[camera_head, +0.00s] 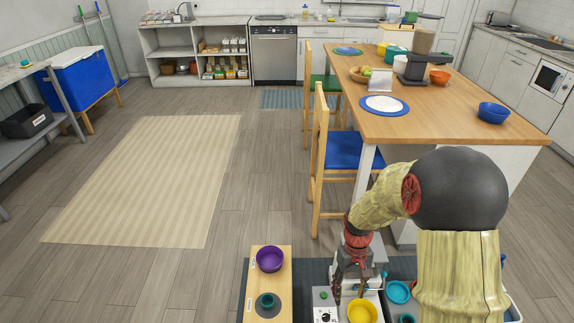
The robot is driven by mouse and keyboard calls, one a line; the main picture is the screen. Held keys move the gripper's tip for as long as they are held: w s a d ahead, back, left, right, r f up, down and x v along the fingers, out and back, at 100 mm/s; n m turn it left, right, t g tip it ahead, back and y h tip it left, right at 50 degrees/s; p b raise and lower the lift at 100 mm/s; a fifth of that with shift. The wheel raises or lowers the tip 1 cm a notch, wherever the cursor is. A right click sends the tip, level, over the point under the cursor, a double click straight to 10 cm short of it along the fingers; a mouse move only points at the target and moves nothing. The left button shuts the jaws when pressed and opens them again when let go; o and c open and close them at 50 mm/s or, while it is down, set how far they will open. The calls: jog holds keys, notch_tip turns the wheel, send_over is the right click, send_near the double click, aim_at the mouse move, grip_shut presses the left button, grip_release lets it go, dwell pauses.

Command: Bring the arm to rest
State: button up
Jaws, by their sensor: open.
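My gripper (352,278) is at the bottom middle of the head view, at the end of my arm. It points down over a low white unit with a dial and sits just left of and above a yellow bowl (362,312). No object shows between its fingers, though the fingertips are small and partly hard to make out. My arm hides part of the low surface on the right.
A wooden board (283,290) left of my gripper holds a purple bowl (269,259) and a teal cup (266,301). A light blue bowl (398,292) lies right. A table (450,118) and a blue-seated chair (355,151) stand beyond. The floor left is clear.

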jog(key=s+r+t+p, duration=0.1)
jog(key=s+r, duration=0.4)
jog(key=r, duration=0.7)
jog(key=s+r+m+t+p, duration=0.1)
jog(key=s+r+t, duration=0.3)
jog(key=r, duration=0.8)
jog(key=s+r+t+p, duration=0.2)
jog(key=s+r, duration=0.5)
jog(key=r, duration=0.5)
jog(key=shift+s+m+t+p, duration=0.25)
jog(key=shift+m+t+p, duration=0.05)
jog(key=shift+t, duration=0.4)
jog(key=shift+c, duration=0.6)
